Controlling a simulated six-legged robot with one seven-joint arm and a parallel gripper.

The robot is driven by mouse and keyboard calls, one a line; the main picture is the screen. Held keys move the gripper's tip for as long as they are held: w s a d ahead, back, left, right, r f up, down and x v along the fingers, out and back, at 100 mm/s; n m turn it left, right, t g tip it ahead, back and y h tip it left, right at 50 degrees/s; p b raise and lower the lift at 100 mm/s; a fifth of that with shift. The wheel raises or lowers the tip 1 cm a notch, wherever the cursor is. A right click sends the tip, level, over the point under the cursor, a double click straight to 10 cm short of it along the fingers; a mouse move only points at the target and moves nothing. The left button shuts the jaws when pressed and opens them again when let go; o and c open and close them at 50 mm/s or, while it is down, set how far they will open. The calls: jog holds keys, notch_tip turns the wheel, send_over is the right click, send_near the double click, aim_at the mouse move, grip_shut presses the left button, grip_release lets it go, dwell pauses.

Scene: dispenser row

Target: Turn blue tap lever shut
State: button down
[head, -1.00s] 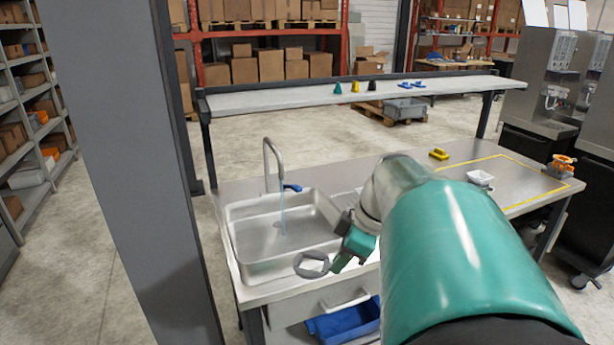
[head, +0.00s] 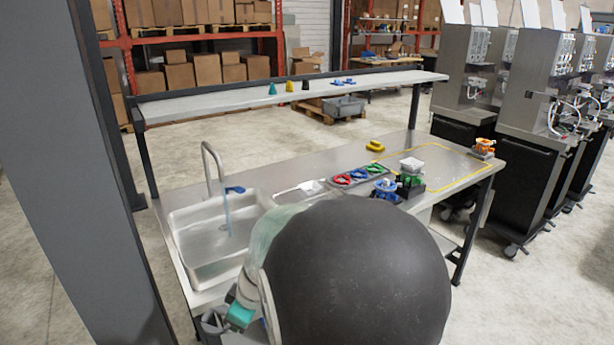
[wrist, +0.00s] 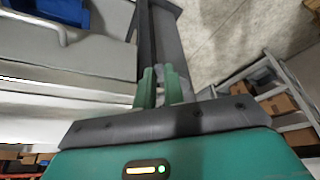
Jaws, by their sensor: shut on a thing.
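The blue tap lever (head: 236,190) sits at the side of the tall curved tap (head: 207,155) behind the sink, sticking out to the right. A thin stream of water (head: 228,215) falls from the spout into the steel sink (head: 185,262). The lever is not visible in the wrist view.
A tray holds red, blue and green rings (head: 357,176) right of the sink. A raised shelf (head: 300,97) runs along the back. A grey pillar (head: 60,190) stands at left.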

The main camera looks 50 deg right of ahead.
jog(key=w+a+f+m, duration=0.1)
jog(key=w+a+f, duration=0.3)
jog(key=f, duration=0.6)
jog(key=w+a+f+m+h, duration=0.1)
jog(key=w+a+f, duration=0.3)
jog(key=f, duration=0.6)
jog(key=w+a+f+m, duration=0.2)
jog(key=w+a+f, duration=0.3)
jog(key=f, duration=0.5)
jog(key=shift+a+f+m+h, duration=0.3)
jog(key=shift+a+h, duration=0.1)
jog(key=shift+a, duration=0.4)
jog(key=shift+d+r, duration=0.15)
